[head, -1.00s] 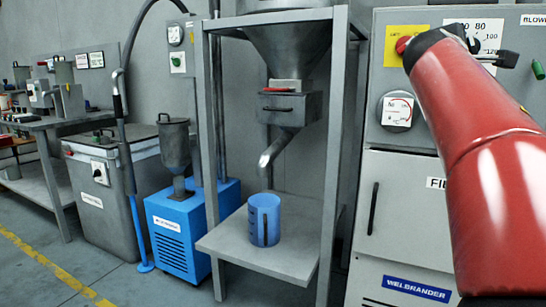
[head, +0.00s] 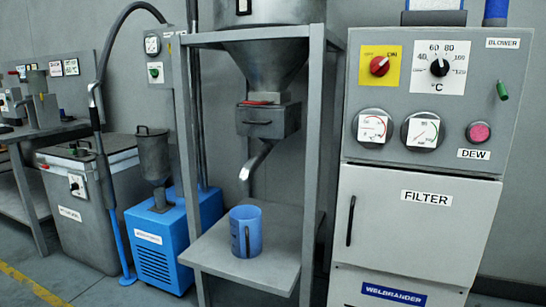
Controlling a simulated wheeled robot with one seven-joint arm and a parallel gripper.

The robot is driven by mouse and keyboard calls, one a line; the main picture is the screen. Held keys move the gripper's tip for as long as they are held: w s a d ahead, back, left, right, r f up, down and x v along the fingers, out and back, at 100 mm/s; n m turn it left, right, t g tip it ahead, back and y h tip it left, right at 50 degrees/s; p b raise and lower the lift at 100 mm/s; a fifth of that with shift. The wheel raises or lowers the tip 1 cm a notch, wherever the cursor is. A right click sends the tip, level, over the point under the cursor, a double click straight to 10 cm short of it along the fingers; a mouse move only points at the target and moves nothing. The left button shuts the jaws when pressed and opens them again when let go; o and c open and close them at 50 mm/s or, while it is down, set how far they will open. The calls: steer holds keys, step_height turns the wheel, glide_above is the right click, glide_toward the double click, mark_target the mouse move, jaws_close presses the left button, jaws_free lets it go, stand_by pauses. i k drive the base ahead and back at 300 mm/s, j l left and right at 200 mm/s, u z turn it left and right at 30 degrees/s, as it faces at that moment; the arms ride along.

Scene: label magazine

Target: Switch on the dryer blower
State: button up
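The dryer cabinet (head: 475,220) stands at the right of the head view. Its upper panel holds a red rotary switch (head: 379,66) on a yellow plate, with "ON" printed at the plate's upper right. A green toggle lever (head: 502,90) sits at the panel's right edge, under a "BLOWER" label (head: 509,43). The lever is tilted, its lower end toward the lower right. A black temperature knob (head: 439,67) sits on a white dial between them. My gripper and arm are out of view.
Two gauges (head: 372,128) and a pink "DEW" indicator (head: 479,132) sit below the controls. A filter door (head: 408,225) is shut. Left of the cabinet, a metal frame (head: 313,170) carries a hopper (head: 262,65) over a shelf with a blue jug (head: 246,231). Nothing blocks the panel.

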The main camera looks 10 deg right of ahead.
mark_target(500, 87)
steer(key=z, duration=1.4)
steer(key=j+z, duration=0.25)
steer(key=i+j, duration=0.05)
steer(key=j, duration=0.05)
